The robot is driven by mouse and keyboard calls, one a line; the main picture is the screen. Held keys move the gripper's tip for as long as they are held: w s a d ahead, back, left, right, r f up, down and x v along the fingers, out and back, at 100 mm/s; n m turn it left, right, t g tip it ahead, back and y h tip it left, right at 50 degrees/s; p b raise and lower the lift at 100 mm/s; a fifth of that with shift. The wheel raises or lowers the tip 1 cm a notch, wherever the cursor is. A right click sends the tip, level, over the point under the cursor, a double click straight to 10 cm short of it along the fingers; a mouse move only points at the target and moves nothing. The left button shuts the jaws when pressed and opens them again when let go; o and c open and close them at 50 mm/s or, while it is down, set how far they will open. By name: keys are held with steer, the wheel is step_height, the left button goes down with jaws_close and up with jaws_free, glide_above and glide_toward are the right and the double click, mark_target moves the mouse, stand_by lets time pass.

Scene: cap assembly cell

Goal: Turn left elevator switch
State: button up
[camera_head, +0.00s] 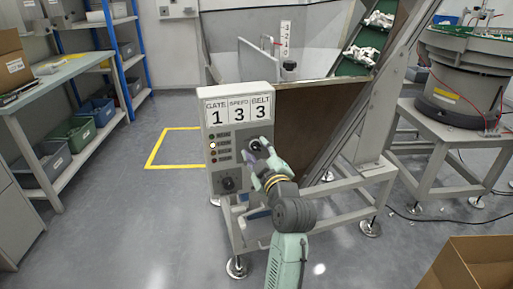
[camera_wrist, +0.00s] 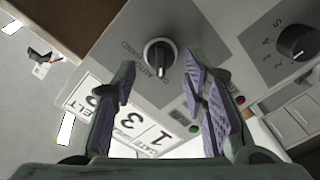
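The control box (camera_head: 215,165) stands in the middle of the head view, with placards reading GATE 1, SPEED 3 and BELT 3. A black rotary switch (camera_wrist: 160,56) with a white pointer mark sits on its panel in the wrist view, ahead of my gripper (camera_wrist: 160,66). The purple-padded fingers are open on either side of the line to it; I see no contact. In the head view, my gripper (camera_head: 257,154) is at the panel's right side and partly hides that switch. A second black knob (camera_wrist: 297,42) with a number scale also shows (camera_head: 228,184) at the panel's lower left.
Small lit indicators (camera_head: 213,146) line the panel's left side. A sloping conveyor (camera_head: 352,70) and metal frame stand behind and right of the box. A bowl feeder (camera_head: 455,85) is at right, a cardboard box (camera_head: 470,270) at lower right.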

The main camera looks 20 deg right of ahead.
steer(key=shift+w, duration=0.55)
jaws_close()
